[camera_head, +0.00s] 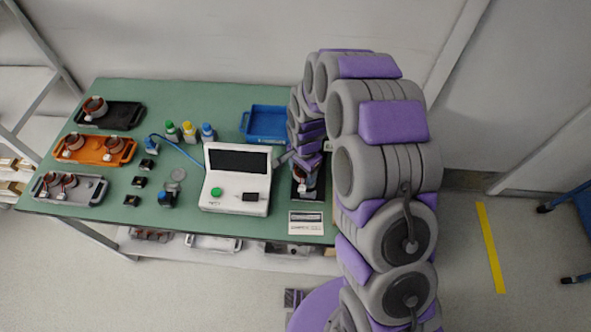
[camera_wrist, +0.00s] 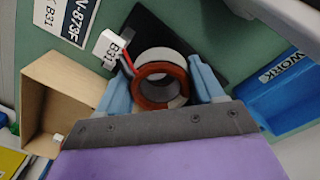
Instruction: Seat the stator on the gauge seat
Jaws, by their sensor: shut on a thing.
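The held stator (camera_wrist: 150,103) shows in the wrist view as a copper-red ring with a pale ring beyond it. A black plate (camera_wrist: 148,28) lies behind the stator; whether the two touch, I cannot tell. In the head view my gripper (camera_head: 305,168) is over the black plate (camera_head: 307,198) at the table's right end, and the arm partly hides it. The seat itself is not clearly visible.
A white tester (camera_head: 237,203) stands left of the plate, a blue bin (camera_head: 264,124) behind it. In the wrist view an open cardboard box (camera_wrist: 50,92) is at left. Stators sit in black (camera_head: 125,118), orange (camera_head: 100,158) and grey (camera_head: 85,197) trays. Bottles stand mid-table.

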